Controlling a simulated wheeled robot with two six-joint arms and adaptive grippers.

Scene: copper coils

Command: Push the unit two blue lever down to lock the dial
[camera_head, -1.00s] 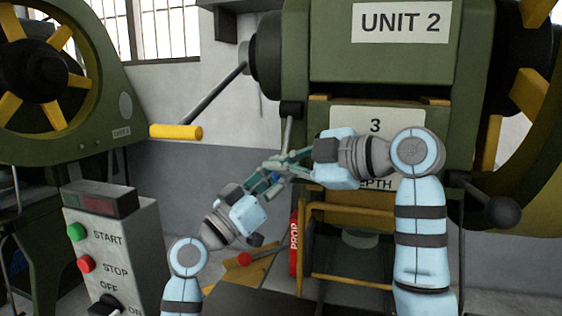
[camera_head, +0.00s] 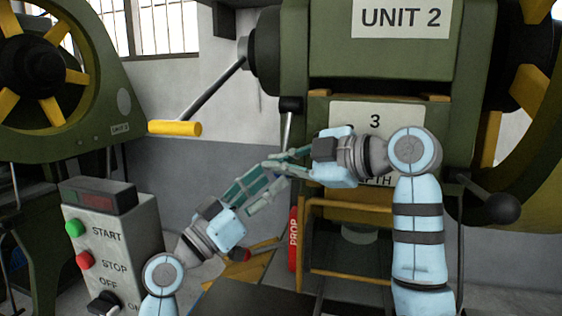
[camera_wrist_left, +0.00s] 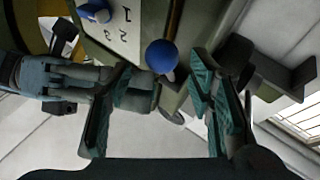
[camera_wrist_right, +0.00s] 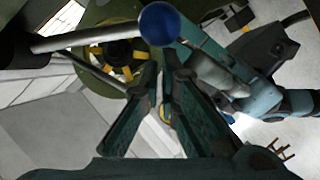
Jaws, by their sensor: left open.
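The green press marked UNIT 2 (camera_head: 402,17) stands at the centre right. A blue ball knob (camera_wrist_right: 158,24) caps a grey lever rod in the right wrist view; it also shows in the left wrist view (camera_wrist_left: 161,56), beside a numbered panel (camera_wrist_left: 118,32).
A yellow-handled crank (camera_head: 175,128) sticks out left. A red PROP bar (camera_head: 293,240) stands below. A control box (camera_head: 130,235) with START and STOP buttons is front left. My two grippers are close together.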

